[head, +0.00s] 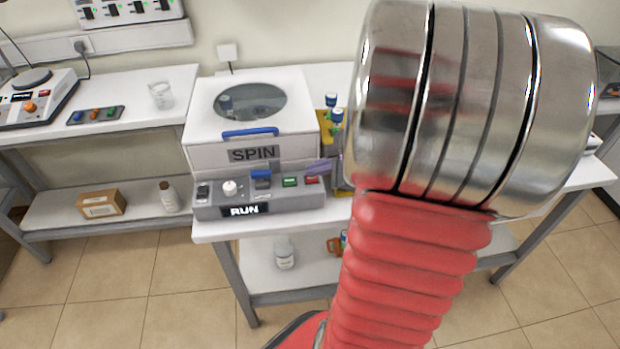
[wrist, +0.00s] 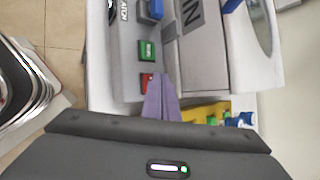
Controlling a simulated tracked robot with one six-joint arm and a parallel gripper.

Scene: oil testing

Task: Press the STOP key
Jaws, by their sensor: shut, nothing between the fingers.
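The centrifuge (head: 205,130), marked SPIN, stands on the white bench with its lid down. Its front panel (head: 285,203) has a display reading RUN, a green key (head: 290,182) and a red key (head: 311,180) at the right end; the key lettering is too small to read. In the wrist view the red key (wrist: 147,79) lies beside the green key (wrist: 146,50). My gripper (head: 320,165) is shut and empty, its purple fingers close to the red key. In the wrist view the fingertips (wrist: 158,78) overlap its edge; I cannot tell whether they touch it.
A blue switch (head: 262,179) and a white knob (head: 230,188) sit further left on the panel. A yellow rack (wrist: 203,111) with blue-capped tubes stands close beside the centrifuge's right side. My arm hides much of the bench to the right.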

